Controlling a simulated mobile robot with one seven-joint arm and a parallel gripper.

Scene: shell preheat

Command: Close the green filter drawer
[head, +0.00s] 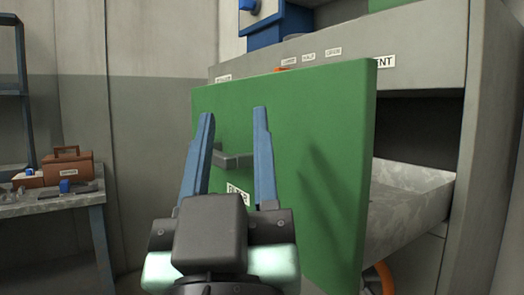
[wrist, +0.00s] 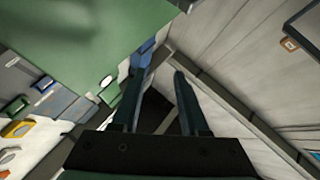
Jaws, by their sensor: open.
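The green filter drawer (head: 325,150) stands pulled out of a grey cabinet, its flat green front facing me and its grey tray (head: 408,205) showing behind it on the right. A dark grey handle (head: 236,160) is on the front, with a small white label below it. My gripper (head: 232,112) is open, its two blue fingers in front of the green front, one to each side of part of the handle in the head view. I cannot tell whether they touch it. In the wrist view, my gripper (wrist: 164,62) is empty and the green panel (wrist: 85,40) fills the upper left.
The grey cabinet (head: 425,45) has a dark opening behind the drawer front and several small labels above. A workbench (head: 50,207) with a brown toolbox (head: 68,167) stands at the left, beside a shelf rack. Floor space shows between bench and drawer.

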